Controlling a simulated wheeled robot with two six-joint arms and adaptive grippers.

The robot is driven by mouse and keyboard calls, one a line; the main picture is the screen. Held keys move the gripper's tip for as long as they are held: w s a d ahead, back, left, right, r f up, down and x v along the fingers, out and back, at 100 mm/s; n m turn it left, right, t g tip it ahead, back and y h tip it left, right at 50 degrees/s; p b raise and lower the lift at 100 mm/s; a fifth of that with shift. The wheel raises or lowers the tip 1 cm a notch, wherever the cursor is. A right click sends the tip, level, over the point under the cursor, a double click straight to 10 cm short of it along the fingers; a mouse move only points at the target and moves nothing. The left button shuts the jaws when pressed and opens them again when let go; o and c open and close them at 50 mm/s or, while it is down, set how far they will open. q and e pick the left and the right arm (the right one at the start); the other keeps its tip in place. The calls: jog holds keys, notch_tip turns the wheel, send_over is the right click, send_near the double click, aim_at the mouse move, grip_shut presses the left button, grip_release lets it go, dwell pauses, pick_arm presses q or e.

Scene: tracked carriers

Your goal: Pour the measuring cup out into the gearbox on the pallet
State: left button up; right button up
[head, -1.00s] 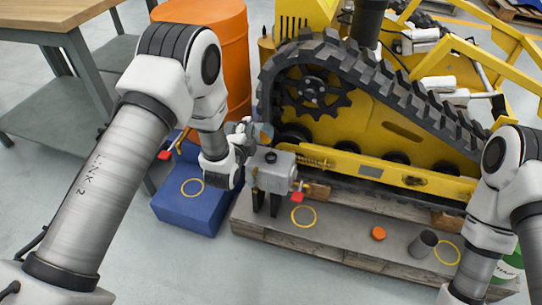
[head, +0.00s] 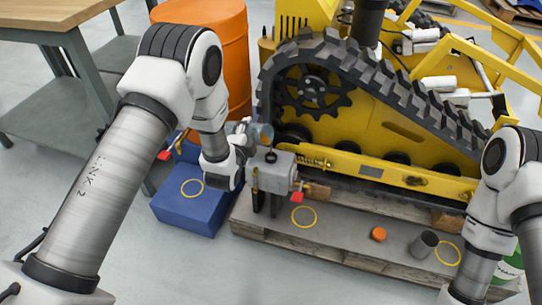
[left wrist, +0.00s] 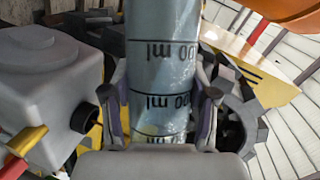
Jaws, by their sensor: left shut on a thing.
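The clear measuring cup (left wrist: 160,75) with dark ml marks is between the two fingers of my left gripper (left wrist: 160,105), which is shut on it. In the head view the cup (head: 265,133) is tilted, its round end above and behind the grey gearbox. My left gripper (head: 240,136) is partly hidden by my wrist. The gearbox (head: 272,176) stands on the pallet's left end, with a dark fitting on top and a red-handled tap at its right. The gearbox (left wrist: 45,85) also shows left of the cup in the wrist view. I cannot see liquid leaving the cup. My right gripper is out of view.
The wooden pallet (head: 345,236) carries an orange cap (head: 378,234), a grey cylinder (head: 423,244) and yellow rings. A blue box (head: 185,213) stands left of it. The yellow tracked carrier (head: 385,130) and an orange drum (head: 225,55) stand close behind.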

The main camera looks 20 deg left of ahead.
pick_arm(q)
jog(key=shift+d+f+m+t+y+b, duration=0.15)
jog(key=shift+f+m+t+y+b, duration=0.15)
jog(key=shift+m+b, duration=0.45)
dwell(4.4)
jog(key=shift+s+d+r+m+t, duration=0.15)
jog(key=shift+r+m+t, duration=0.2)
jog(key=shift+m, duration=0.2)
dwell(2.3)
